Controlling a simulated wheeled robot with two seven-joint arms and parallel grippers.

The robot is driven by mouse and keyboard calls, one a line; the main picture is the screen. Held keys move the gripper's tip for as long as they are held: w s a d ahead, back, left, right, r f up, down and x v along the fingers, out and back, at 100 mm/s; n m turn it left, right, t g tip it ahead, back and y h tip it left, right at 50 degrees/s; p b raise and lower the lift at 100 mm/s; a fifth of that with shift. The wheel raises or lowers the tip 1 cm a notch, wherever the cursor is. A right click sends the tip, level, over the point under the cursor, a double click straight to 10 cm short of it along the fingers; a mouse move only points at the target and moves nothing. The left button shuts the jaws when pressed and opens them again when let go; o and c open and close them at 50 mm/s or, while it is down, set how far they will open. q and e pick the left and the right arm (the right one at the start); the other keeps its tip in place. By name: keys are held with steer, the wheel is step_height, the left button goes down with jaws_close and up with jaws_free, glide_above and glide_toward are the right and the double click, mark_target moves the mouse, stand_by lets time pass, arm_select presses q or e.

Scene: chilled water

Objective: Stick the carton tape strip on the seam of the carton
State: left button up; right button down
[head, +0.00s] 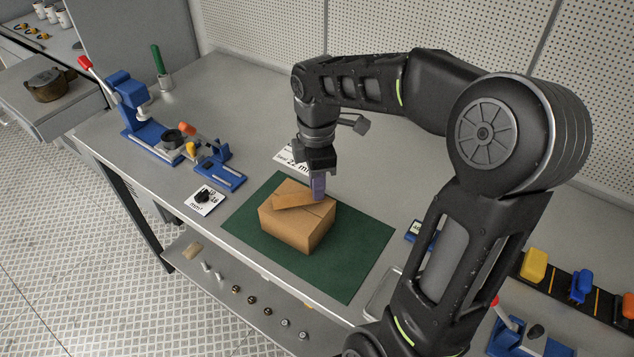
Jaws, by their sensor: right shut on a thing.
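A brown cardboard carton (285,228) sits on a green mat (345,275) on the workbench. A tan tape strip (292,201) shows at the carton's top, running left from my right gripper. My right gripper (318,194) points down over the back right part of the carton top and is shut on the strip's right end. The strip looks slightly tilted; I cannot tell whether it touches the carton top. The carton's seam is mostly hidden by the strip and the gripper. My left gripper is not in view.
A blue press with a red-tipped lever (125,95) and a smaller blue fixture (220,172) stand left of the mat. A white card with a dark part (205,200) lies nearby. Colored blocks (534,264) line a rail at right. The mat's front part is clear.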

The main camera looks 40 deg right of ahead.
steer(key=shift+f+b, duration=0.4)
steer(key=shift+f, duration=0.25)
stand_by(0.6)
stand_by(0.4)
steer(key=c, duration=1.3)
jaws_free()
step_height(320, 180, up, 8)
steer(key=shift+f+b, duration=0.1)
steer(key=shift+b, duration=0.2)
